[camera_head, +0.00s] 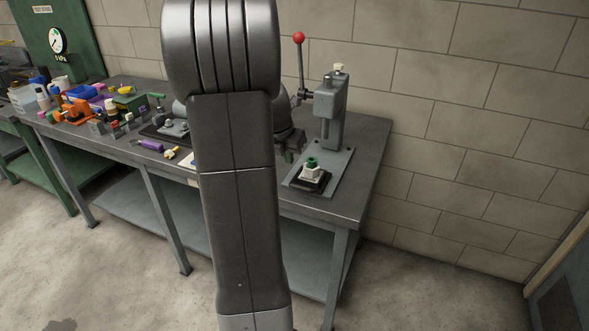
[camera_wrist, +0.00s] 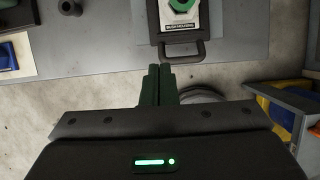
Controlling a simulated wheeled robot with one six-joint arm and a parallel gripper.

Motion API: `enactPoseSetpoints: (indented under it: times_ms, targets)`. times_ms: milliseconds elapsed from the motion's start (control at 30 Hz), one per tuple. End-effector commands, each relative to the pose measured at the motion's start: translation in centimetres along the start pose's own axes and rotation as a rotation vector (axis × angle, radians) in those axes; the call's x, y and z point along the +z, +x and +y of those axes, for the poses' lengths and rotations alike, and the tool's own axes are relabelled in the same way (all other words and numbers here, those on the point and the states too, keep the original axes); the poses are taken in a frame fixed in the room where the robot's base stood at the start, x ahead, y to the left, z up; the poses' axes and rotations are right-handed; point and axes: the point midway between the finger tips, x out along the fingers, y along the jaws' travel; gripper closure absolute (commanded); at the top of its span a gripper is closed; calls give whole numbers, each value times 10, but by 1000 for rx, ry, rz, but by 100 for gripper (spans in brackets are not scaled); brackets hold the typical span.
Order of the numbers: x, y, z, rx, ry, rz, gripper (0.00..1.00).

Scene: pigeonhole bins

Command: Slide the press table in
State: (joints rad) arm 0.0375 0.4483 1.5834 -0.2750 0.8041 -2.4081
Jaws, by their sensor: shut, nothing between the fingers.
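The press table (camera_head: 322,184) is a small black sliding tray at the front of the grey arbor press (camera_head: 331,115). It carries a white block (camera_head: 311,172) with a green part (camera_head: 311,162) on top. In the wrist view, the press table's black handle (camera_wrist: 183,53) faces my gripper, and the green part (camera_wrist: 179,6) shows at the top edge. My gripper (camera_wrist: 160,72) is shut and empty, its dark green fingertips just short of the handle, slightly left of its middle. Contact cannot be told.
The press has a lever with a red knob (camera_head: 299,38). The workbench (camera_head: 361,155) holds a clutter of small tools and parts at its left. A block wall stands behind it.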

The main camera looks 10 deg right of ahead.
Motion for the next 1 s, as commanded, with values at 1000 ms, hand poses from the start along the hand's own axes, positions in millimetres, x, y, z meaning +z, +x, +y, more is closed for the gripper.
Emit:
enactPoseSetpoints:
  times_ms: [1000]
  targets:
    - [2,100,1,1,-16,-2,100]
